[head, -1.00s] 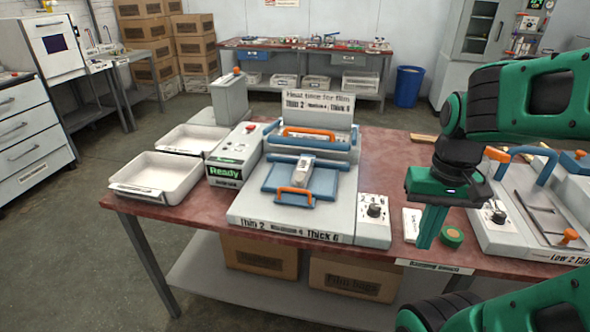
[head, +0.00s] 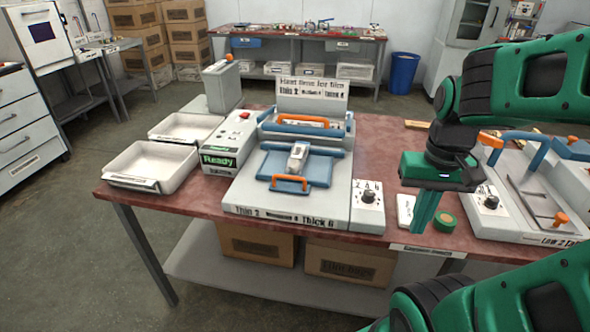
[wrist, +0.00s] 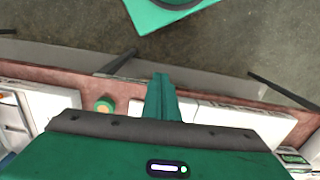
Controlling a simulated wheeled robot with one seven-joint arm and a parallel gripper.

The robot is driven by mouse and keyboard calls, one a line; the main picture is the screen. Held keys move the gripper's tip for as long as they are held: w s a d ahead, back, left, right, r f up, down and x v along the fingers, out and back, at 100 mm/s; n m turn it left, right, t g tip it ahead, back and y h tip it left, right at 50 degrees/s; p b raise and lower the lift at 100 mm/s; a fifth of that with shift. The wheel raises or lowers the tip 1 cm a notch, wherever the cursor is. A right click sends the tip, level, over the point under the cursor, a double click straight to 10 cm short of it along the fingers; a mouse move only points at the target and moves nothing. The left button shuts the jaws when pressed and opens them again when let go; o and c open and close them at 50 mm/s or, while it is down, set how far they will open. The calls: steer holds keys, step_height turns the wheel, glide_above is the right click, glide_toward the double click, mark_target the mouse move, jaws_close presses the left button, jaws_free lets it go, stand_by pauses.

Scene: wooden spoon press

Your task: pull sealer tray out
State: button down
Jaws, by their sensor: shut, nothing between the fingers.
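The sealer (head: 240,195) is a white machine on the red-brown table. Its blue tray (head: 303,168) lies in the front part, with an orange handle (head: 289,184) on the tray's near edge. A small pale pack (head: 297,156) lies on the tray. A raised blue lid bar with a longer orange handle (head: 303,121) stands behind it. My green gripper (head: 424,208) points down to the right of the sealer, near the table's front edge, apart from the tray. It is shut and empty; its closed fingers also show in the wrist view (wrist: 163,98).
A dial box (head: 367,206) stands right of the sealer. A green round roll (head: 445,222) and a white card (head: 406,209) lie by my gripper. Another machine (head: 535,205) with a blue arm stands further right. Two white bins (head: 150,165) sit at left. Boxes lie on the lower shelf.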

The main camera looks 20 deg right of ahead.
steer(key=c, duration=1.9)
jaws_free()
steer(key=shift+s+r, duration=0.25)
steer(key=shift+s, duration=0.05)
steer(key=shift+o, duration=0.3)
steer(key=w+r+n, duration=0.2)
steer(key=w+n, duration=0.2)
steer(key=w, duration=0.4)
steer(key=shift+w+a+r+n+h, duration=0.25)
steer(key=shift+r+n+h, duration=0.05)
steer(key=shift+n+h, duration=0.1)
steer(key=n+t, duration=0.2)
steer(key=n, duration=1.1)
glide_toward(291, 178)
steer(key=shift+h, duration=0.3)
steer(key=f, duration=0.2)
steer(key=w+f, duration=0.1)
steer(key=f, duration=0.4)
steer(key=shift+w+d+f, duration=0.1)
steer(key=shift+w+d, duration=0.2)
